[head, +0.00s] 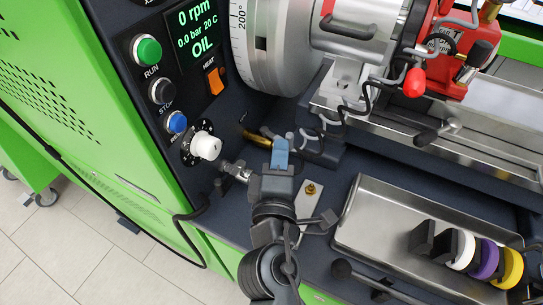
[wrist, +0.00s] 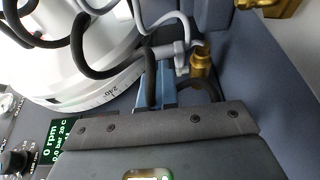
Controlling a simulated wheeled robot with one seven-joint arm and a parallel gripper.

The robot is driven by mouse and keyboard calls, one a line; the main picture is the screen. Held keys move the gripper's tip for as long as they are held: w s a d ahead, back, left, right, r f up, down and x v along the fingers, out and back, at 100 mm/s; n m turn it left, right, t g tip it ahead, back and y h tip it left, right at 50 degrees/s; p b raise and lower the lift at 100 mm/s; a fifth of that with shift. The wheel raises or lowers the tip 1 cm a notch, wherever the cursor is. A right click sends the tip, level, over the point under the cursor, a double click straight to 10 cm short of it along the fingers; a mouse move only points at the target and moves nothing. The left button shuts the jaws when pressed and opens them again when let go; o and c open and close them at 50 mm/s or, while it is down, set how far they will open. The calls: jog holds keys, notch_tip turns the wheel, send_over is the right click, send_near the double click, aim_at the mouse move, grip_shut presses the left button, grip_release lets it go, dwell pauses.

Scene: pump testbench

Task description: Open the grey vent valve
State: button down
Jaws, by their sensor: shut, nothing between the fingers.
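My gripper (head: 280,152) points at the bench top beside the pump housing, its blue fingers together and empty. In the wrist view its fingers (wrist: 157,92) show below a grey fitting (wrist: 181,60), which sits beside a brass fitting (wrist: 200,62). A black grip or hose end (wrist: 151,80) hangs in front of the fingers there. In the head view the brass pipe (head: 257,138) runs in behind the fingers, with grey clip-like parts (head: 308,143) to their right. I cannot tell for sure which grey part is the vent valve, nor whether the fingers touch it.
The control panel with its white knob (head: 206,146) stands close left of my gripper. A large silver drum (head: 258,45) is just above. A metal tray (head: 375,215) with white, purple and yellow rings lies to the right. A red pump part (head: 447,48) is at the upper right.

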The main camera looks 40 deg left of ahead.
jog(key=shift+w+d, duration=0.1)
jog(key=shift+w, duration=0.05)
jog(key=shift+w+d, duration=0.1)
jog(key=shift+w, duration=0.2)
dwell(0.3)
jog(key=shift+s, duration=0.1)
